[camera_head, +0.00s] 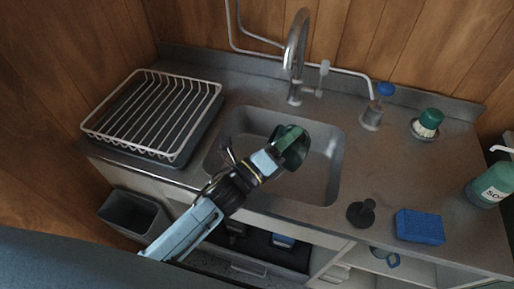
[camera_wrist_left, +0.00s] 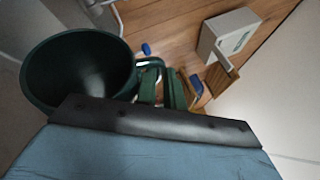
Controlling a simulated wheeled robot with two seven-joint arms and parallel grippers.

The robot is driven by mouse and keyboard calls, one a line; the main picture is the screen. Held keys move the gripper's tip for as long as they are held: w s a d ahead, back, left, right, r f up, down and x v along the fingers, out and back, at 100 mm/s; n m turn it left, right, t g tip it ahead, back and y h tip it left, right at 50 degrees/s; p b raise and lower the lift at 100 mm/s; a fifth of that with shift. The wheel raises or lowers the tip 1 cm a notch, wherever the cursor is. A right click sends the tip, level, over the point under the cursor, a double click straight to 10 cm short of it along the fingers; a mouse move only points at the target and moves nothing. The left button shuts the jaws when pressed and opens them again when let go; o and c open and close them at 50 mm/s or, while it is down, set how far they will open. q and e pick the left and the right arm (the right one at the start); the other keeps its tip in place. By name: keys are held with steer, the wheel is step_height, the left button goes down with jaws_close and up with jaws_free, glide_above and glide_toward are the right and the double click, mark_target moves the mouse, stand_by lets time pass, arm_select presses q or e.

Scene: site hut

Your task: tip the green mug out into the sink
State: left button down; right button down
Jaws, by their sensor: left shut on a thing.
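The dark green mug (camera_head: 294,150) is in the air over the sink (camera_head: 337,165), lying tilted at the end of my left arm. My left gripper (camera_head: 270,160) is shut on the mug, apparently at its handle. In the left wrist view the mug (camera_wrist_left: 80,68) fills the left side with its round opening showing, and the green handle (camera_wrist_left: 172,85) is beside it, at the gripper. The inside looks dark, and I cannot tell whether anything is in it. The gripper hides part of the basin. My right gripper is not in view.
The tap (camera_head: 297,55) stands behind the sink. A white dish rack (camera_head: 150,110) is at left. A dark plug (camera_head: 362,212), blue sponge (camera_head: 419,226), green-topped brush (camera_head: 428,124), blue-topped item (camera_head: 372,115) and soap bottle (camera_head: 490,187) are at right. A grey bin (camera_head: 133,215) is below left.

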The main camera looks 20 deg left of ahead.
arm_select(q)
steer(key=shift+d+m+p, duration=0.2)
steer(key=shift+m+p, duration=0.15)
steer(key=shift+m, duration=0.05)
steer(key=d+f+m+g+y+p, duration=0.5)
steer(key=d+m+p, duration=0.5)
steer(key=p, duration=0.4)
steer(key=shift+s+d+f+y, duration=0.15)
steer(key=shift+d+f+y, duration=0.35)
steer(key=shift+f, duration=0.4)
